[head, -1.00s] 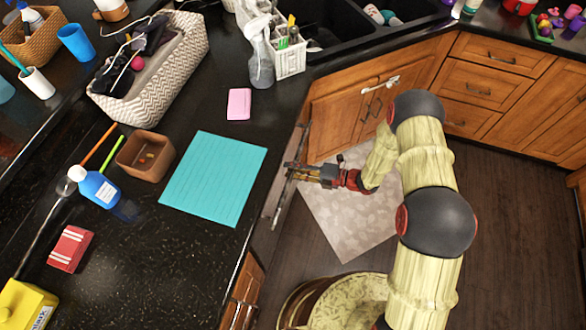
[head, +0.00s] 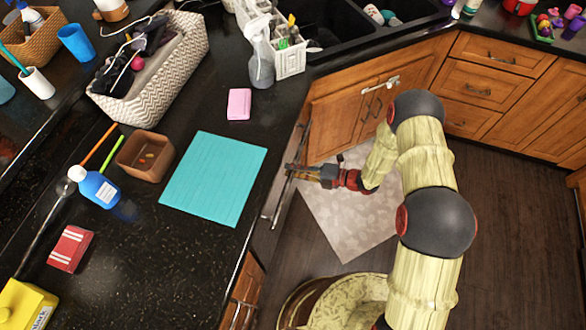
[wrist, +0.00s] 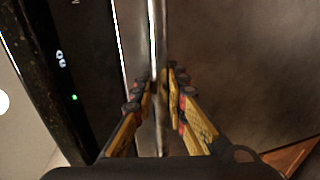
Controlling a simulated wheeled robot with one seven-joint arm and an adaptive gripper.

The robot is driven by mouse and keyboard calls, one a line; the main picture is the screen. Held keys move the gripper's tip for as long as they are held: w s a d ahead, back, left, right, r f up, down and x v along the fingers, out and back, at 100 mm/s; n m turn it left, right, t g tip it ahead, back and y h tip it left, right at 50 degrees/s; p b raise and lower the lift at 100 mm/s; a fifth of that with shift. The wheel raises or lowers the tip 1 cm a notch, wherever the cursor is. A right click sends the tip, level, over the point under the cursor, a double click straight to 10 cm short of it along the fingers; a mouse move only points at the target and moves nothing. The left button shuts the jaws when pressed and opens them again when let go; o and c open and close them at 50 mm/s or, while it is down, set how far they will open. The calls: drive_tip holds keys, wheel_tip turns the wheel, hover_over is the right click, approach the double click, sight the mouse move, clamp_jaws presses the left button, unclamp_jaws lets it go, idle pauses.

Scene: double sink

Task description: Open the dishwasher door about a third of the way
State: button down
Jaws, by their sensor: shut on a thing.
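The dishwasher door (wrist: 230,60) is a dark metal front below the counter edge. In the head view it shows only as a thin strip under the counter (head: 262,228). Its long bar handle (wrist: 158,45) runs through the wrist view and also shows in the head view (head: 279,203). My gripper (wrist: 160,85) is shut on the handle, with one finger on each side of the bar. In the head view my gripper (head: 293,171) reaches the handle from the right. The door looks shut or nearly so; the exact gap cannot be told.
A control strip with a green light (wrist: 74,97) lies beside the handle. A pale patterned mat (head: 345,215) lies on the dark floor. Wooden cabinets (head: 340,115) stand beyond the dishwasher. The counter holds a teal mat (head: 213,178) and a woven basket (head: 150,85).

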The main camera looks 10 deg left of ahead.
drive_tip(key=shift+f, duration=0.1)
drive_tip(key=d+f+y+b, duration=0.1)
drive_tip(key=d+f+b, duration=0.2)
drive_tip(key=d, duration=0.6)
drive_tip(key=s+d+f+y+b, duration=0.1)
drive_tip(key=d+f+b, duration=0.2)
drive_tip(key=d, duration=0.6)
drive_tip(key=s+d+f+b, duration=0.1)
drive_tip(key=d+f+b, duration=0.3)
drive_tip(key=d, duration=0.6)
drive_tip(key=shift+f+y, duration=0.4)
drive_tip(key=shift+d, duration=0.1)
drive_tip(key=c, duration=1.8)
unclamp_jaws()
drive_tip(key=shift+s, duration=0.1)
drive_tip(key=shift+o, duration=0.2)
drive_tip(key=d, duration=1.2)
drive_tip(key=shift+s+f, duration=0.3)
drive_tip(key=shift+s, duration=0.15)
